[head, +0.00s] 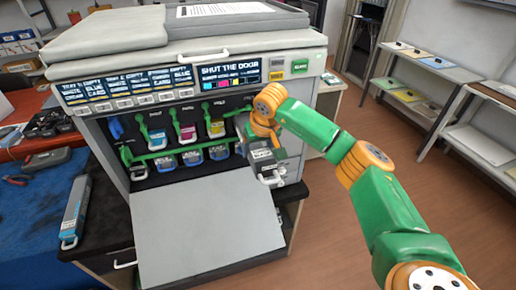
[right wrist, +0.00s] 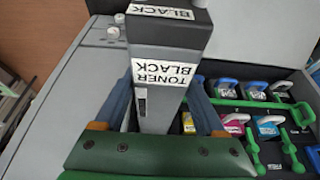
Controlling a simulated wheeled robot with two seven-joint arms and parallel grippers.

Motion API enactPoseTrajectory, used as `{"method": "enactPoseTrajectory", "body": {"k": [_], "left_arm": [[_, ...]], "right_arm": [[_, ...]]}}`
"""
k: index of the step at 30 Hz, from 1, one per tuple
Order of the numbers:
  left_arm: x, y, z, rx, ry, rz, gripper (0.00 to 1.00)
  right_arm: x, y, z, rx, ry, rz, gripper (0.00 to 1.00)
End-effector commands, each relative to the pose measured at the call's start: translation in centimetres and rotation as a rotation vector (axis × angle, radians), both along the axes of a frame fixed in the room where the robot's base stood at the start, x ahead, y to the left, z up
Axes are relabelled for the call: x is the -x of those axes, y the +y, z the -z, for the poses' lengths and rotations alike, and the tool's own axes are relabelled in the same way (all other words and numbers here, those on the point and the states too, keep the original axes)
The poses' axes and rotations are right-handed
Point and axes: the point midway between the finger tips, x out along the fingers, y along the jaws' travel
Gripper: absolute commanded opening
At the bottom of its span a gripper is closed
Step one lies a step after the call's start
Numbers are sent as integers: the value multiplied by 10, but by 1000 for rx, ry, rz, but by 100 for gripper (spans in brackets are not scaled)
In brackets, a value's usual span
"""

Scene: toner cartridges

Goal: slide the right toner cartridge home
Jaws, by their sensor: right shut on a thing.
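A dark grey cartridge (head: 263,160) with white labels is at the right end of the printer's open front bay. In the right wrist view the cartridge (right wrist: 165,65) reads TONER BLACK. My right gripper (head: 254,142) is shut on it, with blue fingers along both sides. A pale handle shows at its lower near end. I cannot tell how much of it is inside its slot. Cyan (head: 158,138), magenta (head: 187,131) and yellow (head: 216,128) cartridges sit to its left in the bay, with green levers near them. My left gripper is not in view.
The printer's grey front door (head: 207,232) is folded down below the bay. The printer's display (head: 231,75) reads SHUT THE DOOR. A long grey-blue cartridge (head: 76,208) lies on the dark surface at left. Shelves (head: 425,95) stand at right, with open floor before them.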

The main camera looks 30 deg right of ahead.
Motion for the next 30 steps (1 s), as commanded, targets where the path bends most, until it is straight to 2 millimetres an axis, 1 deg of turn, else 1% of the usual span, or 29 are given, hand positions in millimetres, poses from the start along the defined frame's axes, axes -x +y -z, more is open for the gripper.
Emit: {"method": "enactPoseTrajectory", "body": {"k": [10,11,12,13,21,30], "left_arm": [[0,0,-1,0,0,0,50],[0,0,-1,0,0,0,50],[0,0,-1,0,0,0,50],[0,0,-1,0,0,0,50],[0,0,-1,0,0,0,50],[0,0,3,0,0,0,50]], "right_arm": [[0,0,1,-1,-1,1,0],[0,0,1,-1,-1,1,80],[0,0,1,-1,-1,1,91],[0,0,1,-1,-1,1,99],[3,0,3,1,1,0,100],[34,7,3,1,0,-1,100]]}}
